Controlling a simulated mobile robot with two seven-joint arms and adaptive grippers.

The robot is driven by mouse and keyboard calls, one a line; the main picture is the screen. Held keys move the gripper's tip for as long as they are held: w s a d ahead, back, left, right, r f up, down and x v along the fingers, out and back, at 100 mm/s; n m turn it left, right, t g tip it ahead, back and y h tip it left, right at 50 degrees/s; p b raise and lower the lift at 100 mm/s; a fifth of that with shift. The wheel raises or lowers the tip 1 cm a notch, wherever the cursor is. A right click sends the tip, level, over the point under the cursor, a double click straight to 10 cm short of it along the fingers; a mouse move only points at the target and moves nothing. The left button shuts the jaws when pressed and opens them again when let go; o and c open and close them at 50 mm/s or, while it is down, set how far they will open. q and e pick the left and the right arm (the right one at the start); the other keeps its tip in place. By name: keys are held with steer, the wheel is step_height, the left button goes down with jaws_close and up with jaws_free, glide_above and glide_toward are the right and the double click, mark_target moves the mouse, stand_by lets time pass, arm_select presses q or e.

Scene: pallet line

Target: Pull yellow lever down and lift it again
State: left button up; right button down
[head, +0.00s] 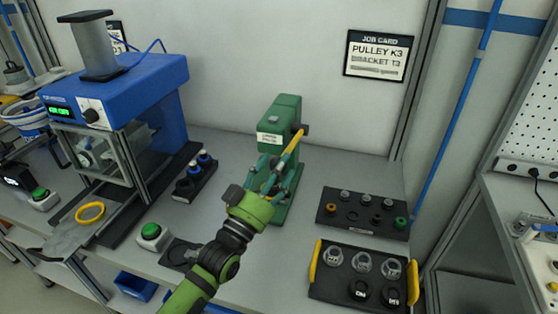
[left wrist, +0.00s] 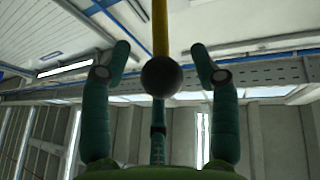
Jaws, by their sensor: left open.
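The yellow lever (head: 292,148) slants up from my gripper to the right side of the green press (head: 283,116). My left gripper (head: 277,166) is at the lever's lower end, in front of the press. In the left wrist view the open fingers (left wrist: 163,62) stand on either side of the lever's black ball knob (left wrist: 161,77). A gap shows between the knob and each finger. The yellow rod (left wrist: 160,30) runs up from the knob. In the head view the knob is hidden by the gripper. My right gripper is not in view.
A blue machine (head: 125,95) stands at the left. A green button (head: 151,231) sits in front of it. A black tray (head: 362,212) of small parts and a yellow-handled tray (head: 345,288) lie at the right. The bench right beside the press is clear.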

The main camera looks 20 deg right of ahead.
arm_select(q)
steer(key=shift+w+d+r, duration=0.15)
steer(key=shift+w+d, duration=0.15)
steer(key=shift+c, duration=0.4)
jaws_close()
